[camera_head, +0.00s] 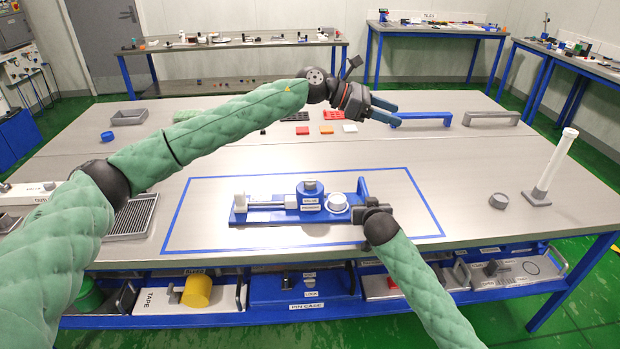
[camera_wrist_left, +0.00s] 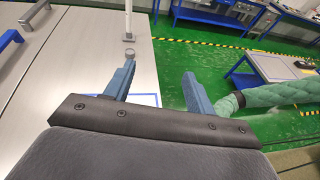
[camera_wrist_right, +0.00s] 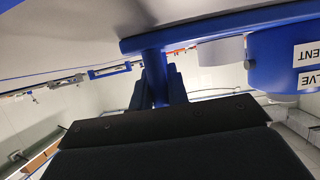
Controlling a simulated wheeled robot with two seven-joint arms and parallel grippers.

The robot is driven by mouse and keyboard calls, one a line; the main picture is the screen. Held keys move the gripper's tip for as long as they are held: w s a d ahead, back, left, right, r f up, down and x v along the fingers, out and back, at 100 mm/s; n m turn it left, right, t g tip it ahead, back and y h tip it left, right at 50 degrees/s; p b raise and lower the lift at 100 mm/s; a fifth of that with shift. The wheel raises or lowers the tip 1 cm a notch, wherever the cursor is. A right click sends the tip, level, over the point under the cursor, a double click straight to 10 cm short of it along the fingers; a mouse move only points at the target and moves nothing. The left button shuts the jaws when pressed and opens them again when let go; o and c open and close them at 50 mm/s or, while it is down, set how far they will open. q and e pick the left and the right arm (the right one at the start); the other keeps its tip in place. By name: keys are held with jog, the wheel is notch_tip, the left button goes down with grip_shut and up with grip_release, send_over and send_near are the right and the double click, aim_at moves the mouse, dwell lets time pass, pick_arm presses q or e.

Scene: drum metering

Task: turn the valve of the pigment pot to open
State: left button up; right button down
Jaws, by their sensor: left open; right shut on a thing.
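The blue pigment pot (camera_head: 310,196) stands on a blue base (camera_head: 262,217) inside the blue outline on the table. Its labels show upside down in the right wrist view (camera_wrist_right: 285,55). A grey-blue cap tops it; I cannot tell the valve's position. A white round cup (camera_head: 337,203) sits to its right. My right gripper (camera_head: 370,208) is at the base's right end, shut on a blue post (camera_wrist_right: 152,62) beside the cup. My left gripper (camera_head: 384,107) is open and empty, above the far half of the table, apart from the pot. In the left wrist view its fingers (camera_wrist_left: 160,88) are spread.
A white tube on a grey foot (camera_head: 538,197) and a grey knob (camera_head: 499,200) stand at the right. Grey and blue handles (camera_head: 420,119) and small coloured blocks lie farther back. A grey ribbed tray (camera_head: 133,217) is at the left. The outlined area is otherwise clear.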

pick_arm(q)
jog(key=w+a+f+m+y, duration=0.1)
jog(key=a+f+m+y, duration=0.4)
jog(key=a+f+y, duration=0.25)
jog(key=m+y, duration=0.2)
jog(key=y, duration=0.5)
send_over(310, 181)
notch_tip(310, 181, down, 4)
jog(key=shift+t, duration=0.3)
notch_tip(310, 181, down, 12)
jog(key=shift+c, duration=0.2)
jog(key=c, duration=0.9)
